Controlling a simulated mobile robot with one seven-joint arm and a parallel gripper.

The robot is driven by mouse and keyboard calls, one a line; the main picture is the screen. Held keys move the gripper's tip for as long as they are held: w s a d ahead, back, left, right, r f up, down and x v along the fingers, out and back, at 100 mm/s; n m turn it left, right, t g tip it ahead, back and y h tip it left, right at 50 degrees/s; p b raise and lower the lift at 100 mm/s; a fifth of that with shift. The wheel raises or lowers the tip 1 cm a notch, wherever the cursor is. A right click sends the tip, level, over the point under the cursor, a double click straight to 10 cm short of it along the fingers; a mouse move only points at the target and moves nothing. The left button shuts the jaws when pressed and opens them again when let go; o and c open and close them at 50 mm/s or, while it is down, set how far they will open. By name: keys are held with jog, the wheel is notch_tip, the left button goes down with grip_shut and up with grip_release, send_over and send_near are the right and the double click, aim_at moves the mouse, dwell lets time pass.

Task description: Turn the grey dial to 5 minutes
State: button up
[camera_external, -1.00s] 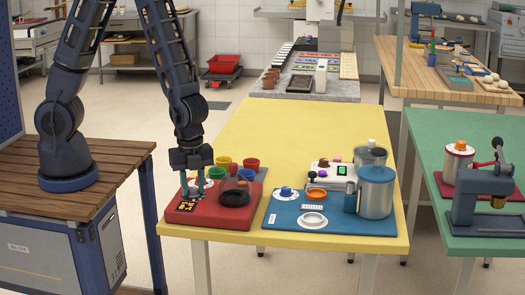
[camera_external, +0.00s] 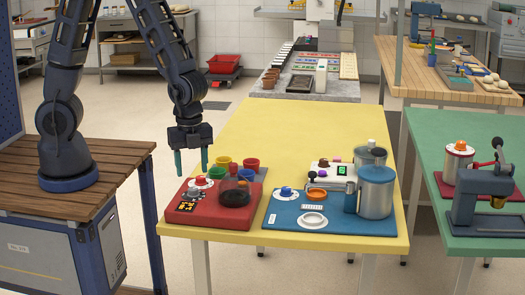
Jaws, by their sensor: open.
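My gripper (camera_external: 191,166) hangs above the back left part of a red base unit (camera_external: 207,213) on the yellow table. Its two teal fingers point down, are spread apart and hold nothing. Below it on the unit is a small dial with a red top (camera_external: 201,182) and a pale grey part (camera_external: 194,191) under it. The dial is too small for me to read its setting. A black panel with yellow marks (camera_external: 188,208) lies at the unit's front left. A dark round dish (camera_external: 235,196) sits at its right.
Green, yellow and red cups (camera_external: 251,164) stand behind the unit. A blue board (camera_external: 278,232) to the right carries a blue-topped dial (camera_external: 287,192), a white ring and a large metal canister (camera_external: 376,196). The yellow table (camera_external: 290,128) is clear towards the back.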

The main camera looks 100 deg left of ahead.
jog(key=shift+r, duration=2.5)
notch_tip(320, 180, up, 13)
jog(key=n+t+y, duration=0.1)
jog(key=n+t, duration=0.1)
jog(key=n, duration=0.3)
send_over(193, 188)
jog(key=s+a, duration=0.3)
jog(key=s, duration=0.4)
jog(key=s+a+r+n+t+h, duration=0.1)
jog(key=s+a+r+n+t, duration=0.1)
jog(key=s+r+n, duration=0.4)
jog(key=shift+s+a+r+n+t, duration=0.25)
jog(key=shift+s+r, duration=1.3)
jog(key=shift+s, duration=1.7)
jog(key=shift+d, duration=0.1)
